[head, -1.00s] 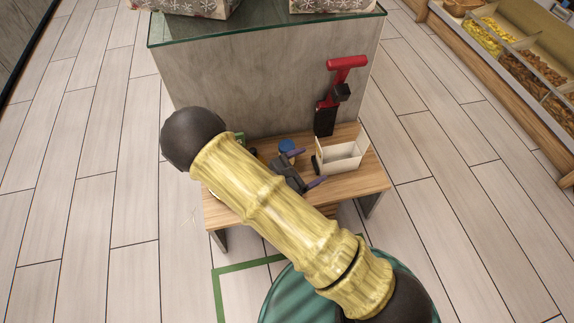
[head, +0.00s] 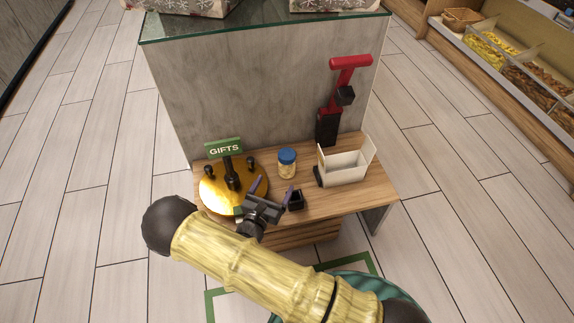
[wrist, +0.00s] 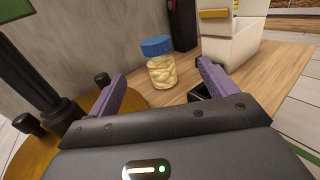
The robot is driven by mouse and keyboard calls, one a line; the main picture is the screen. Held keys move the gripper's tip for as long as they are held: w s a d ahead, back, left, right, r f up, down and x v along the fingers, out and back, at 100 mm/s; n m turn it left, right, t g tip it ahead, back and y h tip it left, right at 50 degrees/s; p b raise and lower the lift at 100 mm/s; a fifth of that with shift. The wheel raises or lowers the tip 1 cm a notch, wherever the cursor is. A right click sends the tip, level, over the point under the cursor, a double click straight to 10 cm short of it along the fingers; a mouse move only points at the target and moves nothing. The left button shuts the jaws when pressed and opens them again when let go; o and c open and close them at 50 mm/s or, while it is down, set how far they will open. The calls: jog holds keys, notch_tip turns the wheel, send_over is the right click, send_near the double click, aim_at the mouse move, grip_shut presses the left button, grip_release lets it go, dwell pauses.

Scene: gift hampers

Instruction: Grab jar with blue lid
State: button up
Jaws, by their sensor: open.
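The jar with the blue lid (head: 287,163) stands upright on the wooden table, with pale contents behind clear sides. In the wrist view the jar (wrist: 161,68) is ahead, showing between my two purple fingers. My gripper (head: 273,188) is open and empty, in front of the jar and apart from it. In the wrist view both fingers of my gripper (wrist: 162,88) are spread wide.
A round gold stand (head: 215,198) with black knobs and a green GIFTS sign (head: 224,148) is left of the jar. A white open box (head: 345,168) is to its right. A red-handled black device (head: 328,120) stands behind. A small black holder (head: 296,200) is near my right finger.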

aim_at(285, 164)
jog(key=b+x, duration=0.1)
jog(key=x, duration=0.3)
jog(key=b+x, duration=0.2)
jog(key=x, duration=0.3)
jog(key=shift+f+b, duration=0.25)
jog(key=shift+b, duration=0.05)
jog(key=shift+w+r, duration=0.2)
jog(key=shift+w, duration=0.15)
jog(key=shift+w+d+f+b, duration=0.1)
jog(key=shift+w+f+b, duration=0.05)
jog(key=shift+w+b, duration=0.4)
jog(key=b+x, duration=0.2)
jog(key=x, duration=0.1)
jog(key=shift+w, duration=0.15)
jog(key=shift+w+r+b, duration=0.2)
jog(key=shift+w+b, duration=0.15)
jog(key=shift+w, duration=0.15)
jog(key=shift+c, duration=0.2)
